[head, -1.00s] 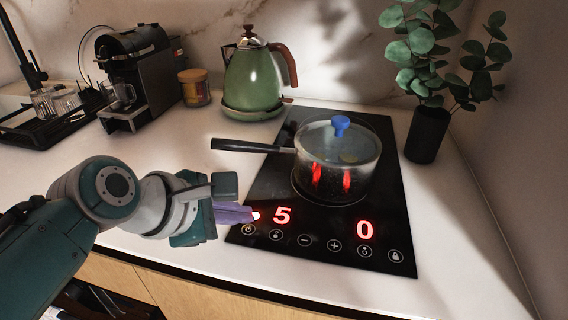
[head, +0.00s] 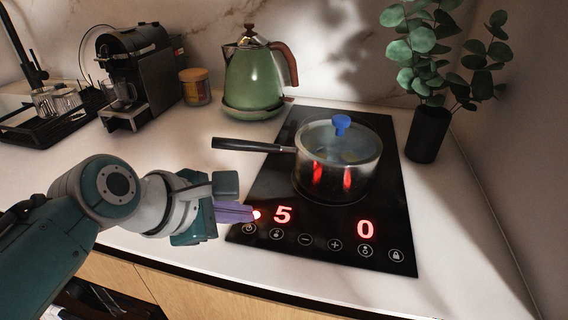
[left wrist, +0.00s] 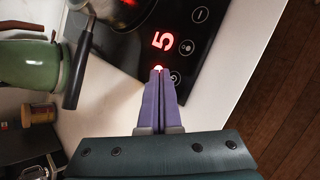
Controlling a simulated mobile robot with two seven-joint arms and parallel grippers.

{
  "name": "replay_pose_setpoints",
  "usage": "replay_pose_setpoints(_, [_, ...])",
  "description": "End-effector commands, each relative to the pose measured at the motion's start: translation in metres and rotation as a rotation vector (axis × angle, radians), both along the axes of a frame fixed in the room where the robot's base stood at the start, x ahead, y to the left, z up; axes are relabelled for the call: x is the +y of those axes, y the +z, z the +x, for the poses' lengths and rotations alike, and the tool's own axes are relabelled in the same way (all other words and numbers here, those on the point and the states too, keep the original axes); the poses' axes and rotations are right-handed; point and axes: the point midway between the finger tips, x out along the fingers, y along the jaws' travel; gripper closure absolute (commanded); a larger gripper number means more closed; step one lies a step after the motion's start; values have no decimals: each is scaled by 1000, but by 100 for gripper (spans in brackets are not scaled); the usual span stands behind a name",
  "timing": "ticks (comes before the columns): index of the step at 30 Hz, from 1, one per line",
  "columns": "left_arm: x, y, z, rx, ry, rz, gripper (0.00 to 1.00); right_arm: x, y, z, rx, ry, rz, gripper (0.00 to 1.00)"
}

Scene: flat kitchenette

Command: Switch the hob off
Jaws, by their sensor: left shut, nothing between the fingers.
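The black hob (head: 379,231) is set in the counter, with a lit red 5 and a lit red 0 on its panel. A row of touch marks runs along its front edge, the power mark (head: 249,228) at the left end. The power mark also shows in the left wrist view (left wrist: 175,78). My left gripper (head: 254,215) is shut and empty, its purple fingertips over the hob's front left corner, just beside the power mark. A red glow shows at the tips. I cannot tell whether they touch the glass. My right gripper is not in view.
A glass-lidded pot (head: 338,160) with a blue knob sits on the hob, its black handle (head: 240,145) pointing left. A green kettle (head: 253,80), a jar (head: 195,87) and a coffee machine (head: 137,75) stand behind. A plant in a black vase (head: 427,135) stands right.

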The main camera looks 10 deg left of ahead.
Motion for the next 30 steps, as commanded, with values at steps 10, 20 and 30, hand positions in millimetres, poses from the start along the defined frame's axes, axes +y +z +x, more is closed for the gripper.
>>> replay_pose_setpoints(10, [0,0,0,0,0,0,100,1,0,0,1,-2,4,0])
replay_pose_setpoints(20, [0,-9,0,0,1,-1,100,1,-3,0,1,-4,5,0])
replay_pose_setpoints(30, [0,-10,0,0,0,0,100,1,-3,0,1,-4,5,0])
